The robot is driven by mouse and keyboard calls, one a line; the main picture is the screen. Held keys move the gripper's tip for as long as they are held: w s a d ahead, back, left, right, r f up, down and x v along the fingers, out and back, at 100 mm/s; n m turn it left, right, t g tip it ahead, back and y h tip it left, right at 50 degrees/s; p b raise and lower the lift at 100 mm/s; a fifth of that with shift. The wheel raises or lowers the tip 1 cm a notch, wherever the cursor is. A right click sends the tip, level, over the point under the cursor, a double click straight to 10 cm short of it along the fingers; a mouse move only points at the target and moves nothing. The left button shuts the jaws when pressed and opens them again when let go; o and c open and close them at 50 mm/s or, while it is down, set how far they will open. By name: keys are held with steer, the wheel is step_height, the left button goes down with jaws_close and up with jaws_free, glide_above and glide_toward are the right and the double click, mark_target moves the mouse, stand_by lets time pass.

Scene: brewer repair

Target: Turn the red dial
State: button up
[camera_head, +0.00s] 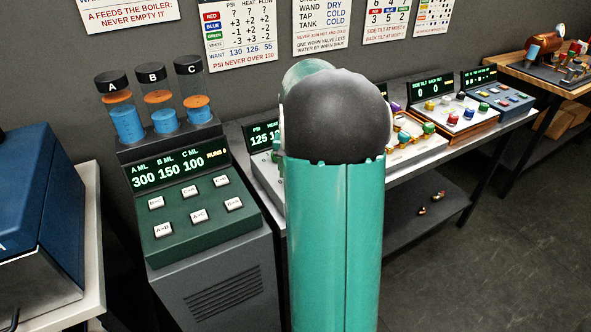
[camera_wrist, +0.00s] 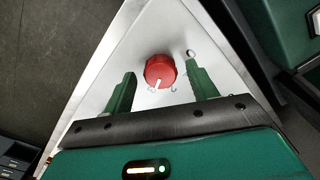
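The red dial (camera_wrist: 160,71) is a round knob with a white pointer mark, set on a light metal panel (camera_wrist: 128,50). In the wrist view it sits between and slightly beyond the two green fingers of my gripper (camera_wrist: 162,88). The fingers are open, one on each side, with a gap to the dial. The pointer mark faces down in the picture. In the head view my arm hides the dial and the gripper. A display reading PSI 125 (camera_head: 263,136) shows partly beside my arm.
A green console (camera_head: 190,205) with white buttons and three lettered cylinders stands to the left. A bench (camera_head: 460,148) with more control boxes runs to the right. A blue box (camera_head: 45,220) is at far left. Small items lie on the lower shelf (camera_head: 410,220).

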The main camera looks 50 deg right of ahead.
step_height(320, 180, up, 14)
stand_by(0.7)
steer(key=shift+f, duration=0.1)
stand_by(0.3)
steer(key=s+a+r+n+t, duration=0.1)
steer(key=s+a+n, duration=0.15)
steer(key=a, duration=0.85)
steer(key=s+a+r+n+t, duration=0.1)
steer(key=a+n+t, duration=0.15)
steer(key=a, duration=0.75)
steer(key=s+a+f+n+t, duration=0.1)
steer(key=s+a+f+n, duration=0.1)
steer(key=s+a, duration=0.2)
steer(key=s+a+f+n+t, duration=0.1)
steer(key=s+a+f+n, duration=0.2)
steer(key=a, duration=0.6)
steer(key=shift+s+a, duration=0.35)
steer(key=shift+s, duration=0.7)
